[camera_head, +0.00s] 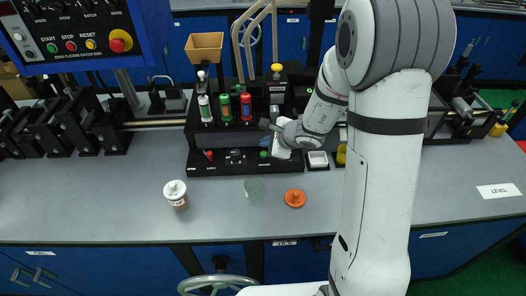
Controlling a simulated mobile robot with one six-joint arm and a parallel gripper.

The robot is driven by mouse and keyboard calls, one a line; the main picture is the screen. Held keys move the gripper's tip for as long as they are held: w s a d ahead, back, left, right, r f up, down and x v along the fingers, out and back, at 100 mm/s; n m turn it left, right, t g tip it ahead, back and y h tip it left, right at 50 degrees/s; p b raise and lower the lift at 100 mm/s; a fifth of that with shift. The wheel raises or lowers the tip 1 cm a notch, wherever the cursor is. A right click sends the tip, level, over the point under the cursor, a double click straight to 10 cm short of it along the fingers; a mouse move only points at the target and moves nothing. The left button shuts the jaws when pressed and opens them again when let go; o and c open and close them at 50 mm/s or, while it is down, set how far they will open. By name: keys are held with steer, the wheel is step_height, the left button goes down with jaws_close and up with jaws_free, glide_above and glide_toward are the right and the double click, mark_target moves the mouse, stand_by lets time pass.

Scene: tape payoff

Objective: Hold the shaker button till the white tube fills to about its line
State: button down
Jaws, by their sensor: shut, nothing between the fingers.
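A black stepped stand (215,139) is at the back middle of the bench. A white tube (204,108) stands upright at its left end, beside a green and orange tube (225,107) and a red and blue tube (246,107). The white tube's line and fill level are too small to read. A red button (209,155) and a green button (263,155) show on the low front step; which is the shaker's, I cannot tell. My gripper (268,126) is shut and empty, right of the tubes above the step. Contact with a button cannot be made out.
A white-capped jar (177,195), a pale green translucent piece (254,188) and an orange lid (295,198) are on the grey bench (100,200). A tan hopper (204,46) rises behind the stand. A control panel (75,35) hangs at upper left. The bench's front left is clear.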

mark_target(266, 157)
step_height(266, 157, up, 3)
steer(key=shift+r+p, duration=0.15)
steer(key=shift+p, duration=0.65)
steer(key=s+a+r+n+g, duration=0.1)
steer(key=s+r+n+g, duration=0.1)
steer(key=s+r+n, duration=0.85)
steer(key=s+d+r+n+h, duration=0.2)
steer(key=s+d+n+h, duration=0.1)
steer(key=s, duration=0.5)
steer(key=s+d+r+n+g+h, duration=0.1)
steer(key=s+d+r+n+h, duration=0.1)
steer(key=s+d+n, duration=0.3)
steer(key=s+d+h, duration=0.1)
steer(key=s+d, duration=0.1)
steer(key=d, duration=0.1)
steer(key=shift+s+d+r+g, duration=0.3)
steer(key=shift+s, duration=0.05)
